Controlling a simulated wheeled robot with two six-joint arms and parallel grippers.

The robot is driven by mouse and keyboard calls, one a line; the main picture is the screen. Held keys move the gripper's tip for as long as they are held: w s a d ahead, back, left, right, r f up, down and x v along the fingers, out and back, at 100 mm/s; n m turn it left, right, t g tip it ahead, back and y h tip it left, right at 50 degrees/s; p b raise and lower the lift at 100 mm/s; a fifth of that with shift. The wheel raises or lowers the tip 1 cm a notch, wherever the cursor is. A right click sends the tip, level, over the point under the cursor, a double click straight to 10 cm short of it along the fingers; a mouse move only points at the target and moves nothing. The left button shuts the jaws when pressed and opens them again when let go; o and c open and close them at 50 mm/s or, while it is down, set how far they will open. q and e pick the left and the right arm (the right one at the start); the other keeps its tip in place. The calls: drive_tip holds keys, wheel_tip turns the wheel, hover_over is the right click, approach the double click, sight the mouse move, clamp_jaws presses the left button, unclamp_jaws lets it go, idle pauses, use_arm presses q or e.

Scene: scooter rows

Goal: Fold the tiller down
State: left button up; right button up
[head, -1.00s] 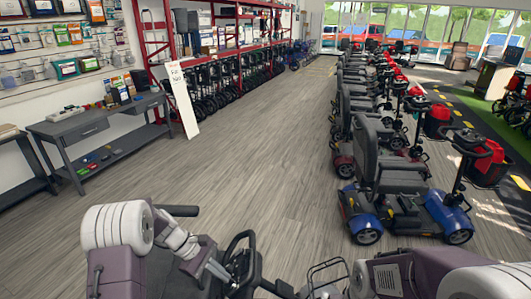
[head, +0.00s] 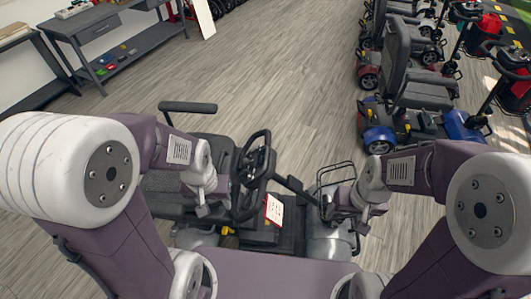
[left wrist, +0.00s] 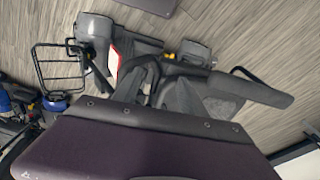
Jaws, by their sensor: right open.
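The tiller of the nearest scooter shows in the head view with its black loop handlebar (head: 262,160) raised above the deck, beside the seat (head: 165,187). Its post slopes down to the right, towards the front wire basket (head: 335,177). My left gripper (head: 204,208) is between the seat and the handlebar, pointing down; its finger gap is not clear. My right gripper (head: 347,218) is open at the scooter's front, near the basket. In the left wrist view the tiller (left wrist: 143,78) is partly hidden behind a dark edge; the basket (left wrist: 58,68) is at left.
A red and white card (head: 274,208) is by the tiller post. An armrest (head: 188,107) sticks out on the seat's far side. A blue scooter (head: 400,105) stands in the row at right. A grey workbench (head: 110,40) is at far left. The floor (head: 270,80) between is clear.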

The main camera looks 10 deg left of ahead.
use_arm(q)
drive_tip(key=w+r+n, duration=0.1)
drive_tip(key=w+r, duration=0.1)
drive_tip(key=m+y+b, duration=0.3)
drive_tip(key=b, duration=0.6)
approach(261, 195)
drive_tip(key=shift+g, duration=0.4)
drive_tip(key=x, duration=0.3)
drive_tip(key=b+x, duration=0.1)
drive_tip(key=x, duration=0.2)
drive_tip(key=b+x, duration=0.1)
drive_tip(key=x, duration=0.3)
drive_tip(key=shift+w, duration=0.3)
